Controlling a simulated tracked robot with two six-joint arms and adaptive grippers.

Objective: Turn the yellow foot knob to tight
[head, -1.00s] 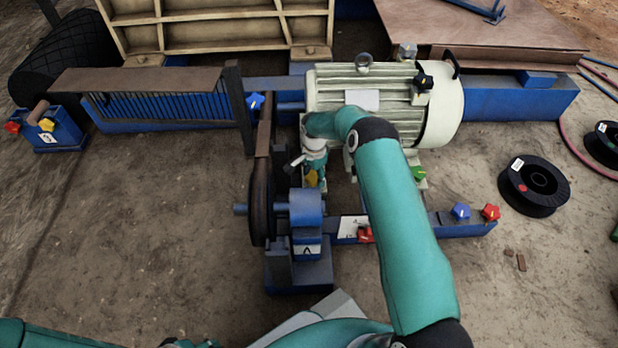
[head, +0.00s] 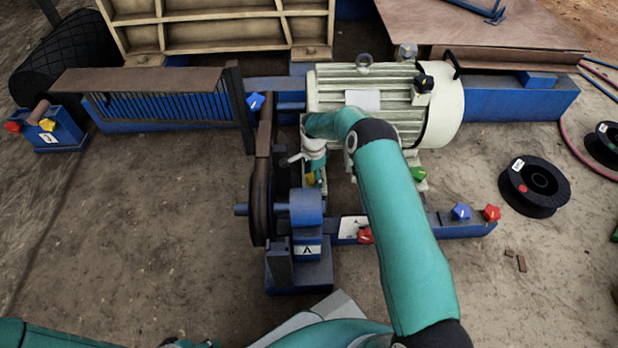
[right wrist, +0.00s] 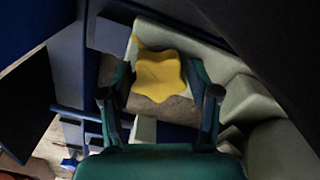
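The yellow foot knob (right wrist: 160,76) shows in the right wrist view, star-shaped, on a pale foot of the motor. My right gripper (right wrist: 166,88) is open, with one finger on each side of the knob and gaps on both sides. In the head view the right gripper (head: 314,178) points down between the motor (head: 385,78) and the flywheel (head: 259,190). There the gripper and arm hide most or all of the yellow knob. A green knob (head: 418,174) sits at the motor's other near foot.
The belt wheel stands close left of the right gripper. A blue rail in front carries red (head: 365,236) and blue (head: 461,211) knobs. A black spool (head: 534,187) lies on the ground at right.

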